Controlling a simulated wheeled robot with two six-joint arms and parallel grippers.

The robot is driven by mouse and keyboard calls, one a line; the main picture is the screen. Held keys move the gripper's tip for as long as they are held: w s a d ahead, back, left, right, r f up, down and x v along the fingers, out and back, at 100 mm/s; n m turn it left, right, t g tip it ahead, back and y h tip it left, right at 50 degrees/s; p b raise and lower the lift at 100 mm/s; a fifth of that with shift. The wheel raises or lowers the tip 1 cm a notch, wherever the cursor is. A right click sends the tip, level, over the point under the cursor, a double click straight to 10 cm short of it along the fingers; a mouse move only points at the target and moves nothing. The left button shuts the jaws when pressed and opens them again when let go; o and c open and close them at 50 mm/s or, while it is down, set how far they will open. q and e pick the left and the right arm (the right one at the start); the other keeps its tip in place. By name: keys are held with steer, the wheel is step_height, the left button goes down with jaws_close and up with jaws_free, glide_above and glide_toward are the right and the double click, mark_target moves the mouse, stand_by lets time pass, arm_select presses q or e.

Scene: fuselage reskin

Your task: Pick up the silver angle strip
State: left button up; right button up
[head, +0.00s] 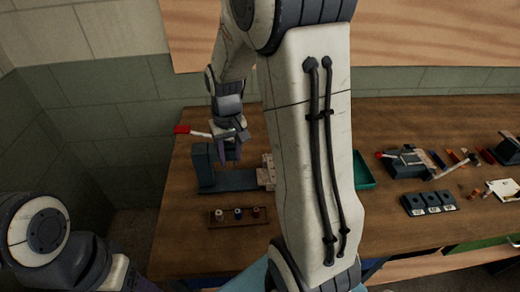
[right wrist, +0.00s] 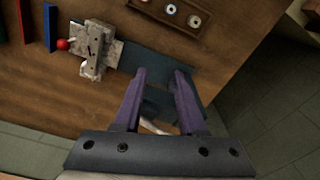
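I cannot surely pick out a silver angle strip in either view. My right gripper (head: 230,148) is over the left end of a dark blue fixture (head: 235,182), near a lever with a red tip (head: 182,130). In the right wrist view its two purple fingers (right wrist: 158,82) are apart, with part of the dark fixture (right wrist: 148,60) behind them. A pale piece shows between the finger bases, but I cannot tell whether it is touched. A grey metal block (right wrist: 97,48) sits at the fixture's other end. My left arm is at the lower left; its gripper is out of view.
A small wooden rack (head: 237,217) with several spools lies in front of the fixture. A green tray (head: 362,172), another clamp fixture (head: 405,160), dark labelled bins (head: 428,203) and loose small parts are to the right. My right arm hides the middle of the bench (head: 200,262).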

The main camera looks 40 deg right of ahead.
steer(key=d+f+m, duration=0.1)
steer(key=d+f, duration=0.1)
steer(key=d, duration=0.2)
steer(key=d+f+m+p, duration=0.1)
steer(key=d+f, duration=0.1)
steer(key=d, duration=0.3)
steer(key=d+f+m, duration=0.1)
steer(key=d+f, duration=0.1)
steer(key=d, duration=0.3)
steer(key=shift+w+m+g+p, duration=0.3)
steer(key=shift+m+p, duration=0.1)
step_height(320, 180, down, 5)
steer(key=shift+w+a+f+p, duration=0.1)
steer(key=shift+a+f+p, duration=0.05)
steer(key=shift+p, duration=0.9)
steer(key=shift+f, duration=0.3)
arm_select(q)
step_height(320, 180, up, 5)
steer(key=shift+d+r, duration=0.1)
arm_select(e)
jaws_close()
